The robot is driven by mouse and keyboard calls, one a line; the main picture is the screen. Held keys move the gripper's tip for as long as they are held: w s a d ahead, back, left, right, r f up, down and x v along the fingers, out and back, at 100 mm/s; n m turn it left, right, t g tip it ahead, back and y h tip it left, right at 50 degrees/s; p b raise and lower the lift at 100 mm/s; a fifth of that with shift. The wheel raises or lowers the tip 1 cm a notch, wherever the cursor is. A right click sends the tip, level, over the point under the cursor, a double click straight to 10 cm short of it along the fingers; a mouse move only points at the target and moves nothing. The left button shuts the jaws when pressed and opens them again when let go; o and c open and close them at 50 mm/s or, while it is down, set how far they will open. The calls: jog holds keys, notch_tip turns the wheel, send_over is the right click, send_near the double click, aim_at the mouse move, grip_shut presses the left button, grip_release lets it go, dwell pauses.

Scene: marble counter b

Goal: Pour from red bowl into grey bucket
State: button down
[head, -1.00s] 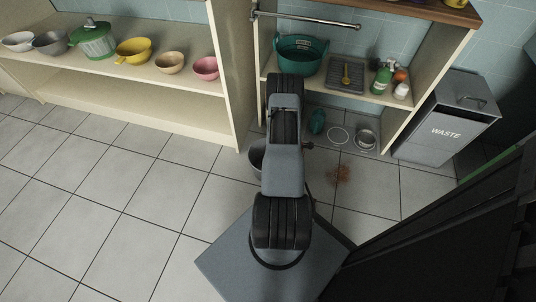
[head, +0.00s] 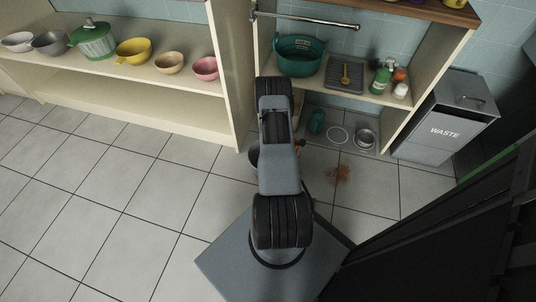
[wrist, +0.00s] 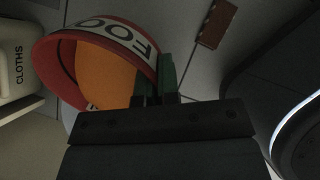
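I cannot tell how far the bowl is tilted. In the head view my arm hides the gripper and the bowl. A dark grey rounded shape, likely the grey bucket, shows only partly at the left edge of my arm, on the floor by the shelf end. Its opening and contents are hidden.
A white box marked CLOTHS (wrist: 18,60) is at the wrist view's left. A teal tub (head: 300,55) and a waste bin (head: 448,120) stand behind. The tiled floor at left is clear.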

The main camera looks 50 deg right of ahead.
jog(key=shift+w+a+r+g+h, duration=0.25)
jog(key=shift+w+r+g+h, duration=0.1)
jog(key=shift+w+g, duration=0.1)
jog(key=shift+w+a+f+g+h+b, duration=0.3)
jog(key=shift+w+g+h+b, duration=0.15)
jog(key=shift+g+b, duration=0.2)
dwell(0.8)
jog(key=shift+w+a+r+n+g+h+b, duration=0.15)
jog(key=shift+w+r+n+g+h+b, duration=0.2)
jog(key=shift+r+g, duration=0.3)
dwell(0.7)
jog(key=shift+w+a+f+g+h+b, duration=0.35)
jog(key=shift+g+h+b, duration=0.35)
jog(key=shift+b, duration=1.05)
jog(key=shift+w+a+r+g+h+b, duration=0.15)
jog(key=shift+w+r+g+h+b, duration=0.2)
jog(key=shift+g+b, duration=0.6)
jog(key=shift+w+a+r+n+h+b, duration=0.2)
jog(key=shift+w+a+h+b, duration=0.25)
jog(key=shift+w+b, duration=0.4)
jog(key=shift+s, duration=0.15)
jog(key=shift+s+d+r+y+p, duration=0.4)
jog(key=shift+s+p, duration=0.3)
jog(key=shift+p, duration=0.55)
jog(key=shift+s+d+f+t+y+p, duration=0.15)
jog(key=shift+s+f+t+y+p, duration=0.1)
jog(key=shift+f+t+p, duration=0.15)
jog(key=shift+s+d+f+t+y+p, duration=0.1)
jog(key=shift+f+t+y+p, duration=0.15)
jog(key=shift+f+t, duration=0.2)
